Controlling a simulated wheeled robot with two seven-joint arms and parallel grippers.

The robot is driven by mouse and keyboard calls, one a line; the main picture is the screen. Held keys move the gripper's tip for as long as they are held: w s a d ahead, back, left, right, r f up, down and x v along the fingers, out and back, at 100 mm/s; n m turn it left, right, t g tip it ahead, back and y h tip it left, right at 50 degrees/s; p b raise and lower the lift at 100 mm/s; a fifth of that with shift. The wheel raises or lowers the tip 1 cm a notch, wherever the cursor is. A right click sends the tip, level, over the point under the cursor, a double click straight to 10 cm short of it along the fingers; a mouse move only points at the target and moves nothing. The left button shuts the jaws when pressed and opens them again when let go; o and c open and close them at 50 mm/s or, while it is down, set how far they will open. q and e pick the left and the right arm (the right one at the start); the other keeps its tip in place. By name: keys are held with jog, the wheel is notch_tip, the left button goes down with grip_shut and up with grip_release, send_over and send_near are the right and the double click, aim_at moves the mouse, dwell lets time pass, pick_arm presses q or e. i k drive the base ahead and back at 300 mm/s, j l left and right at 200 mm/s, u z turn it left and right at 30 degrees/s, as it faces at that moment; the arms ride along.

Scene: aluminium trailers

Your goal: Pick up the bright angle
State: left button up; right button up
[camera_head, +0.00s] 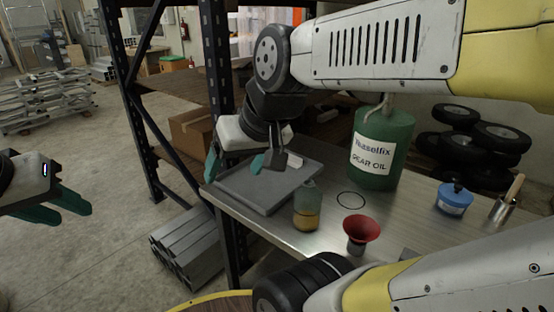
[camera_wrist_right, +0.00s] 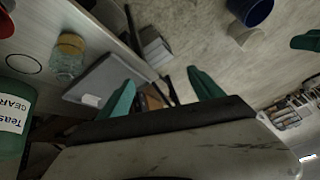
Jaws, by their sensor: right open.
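A small pale piece, which looks like the bright angle (camera_head: 295,163), lies on the grey tray (camera_head: 262,204) on the metal-topped bench. It also shows in the right wrist view (camera_wrist_right: 91,100), near one side of the tray. Its exact shape is too small to make out. My right gripper (camera_head: 234,165) is open and empty, with teal fingers apart, over the far left part of the tray and left of the pale piece. My left gripper (camera_head: 58,206) is at the far left, away from the bench. Its teal fingers are seen from the side and hold nothing visible.
A bottle with amber liquid (camera_head: 306,208), a red funnel (camera_head: 360,230), a black ring (camera_head: 351,200), a green gear oil can (camera_head: 381,150) and a blue-lidded tin (camera_head: 454,199) stand on the bench. A dark rack post (camera_head: 223,60) rises behind the tray. Metal profiles (camera_head: 187,248) lie on the floor.

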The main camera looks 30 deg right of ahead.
aim_at(293, 161)
jog(key=z, duration=1.15)
jog(key=i+j+u, duration=0.1)
jog(key=i+j, duration=0.3)
jog(key=j, duration=0.15)
jog(key=i+j+u, duration=0.1)
jog(key=i+j, duration=0.3)
jog(key=j, duration=0.1)
